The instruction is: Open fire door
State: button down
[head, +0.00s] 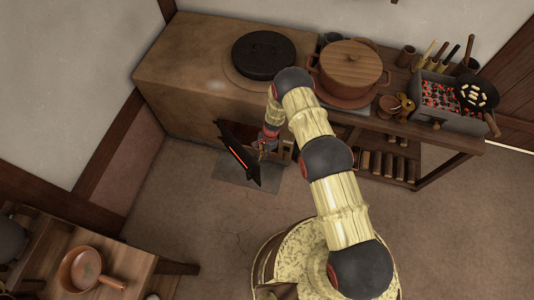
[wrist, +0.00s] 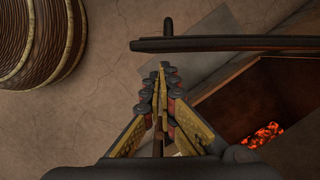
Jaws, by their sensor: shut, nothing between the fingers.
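The fire door (head: 238,152) is a dark panel with a glowing red slot, standing swung out from the front of the clay stove. In the wrist view the door (wrist: 240,44) shows edge-on across the top right, with a dark knob-like handle on its far side. The firebox opening (wrist: 215,105) is uncovered, with glowing embers (wrist: 265,135) inside. My gripper (head: 266,148) is shut and empty, on the opening's side of the door. In the wrist view its fingertips (wrist: 162,72) are near the door's free end, with a visible gap in the picture.
The clay stove (head: 170,70) carries a black lidded pan (head: 263,54). A brown lidded pot (head: 350,68) and a charcoal grill (head: 450,98) stand to the right. A ribbed basket-like object (wrist: 38,38) is at the wrist view's upper left. Floor before the stove is open.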

jog(key=shift+s+a, duration=0.25)
jog(key=shift+a, duration=0.05)
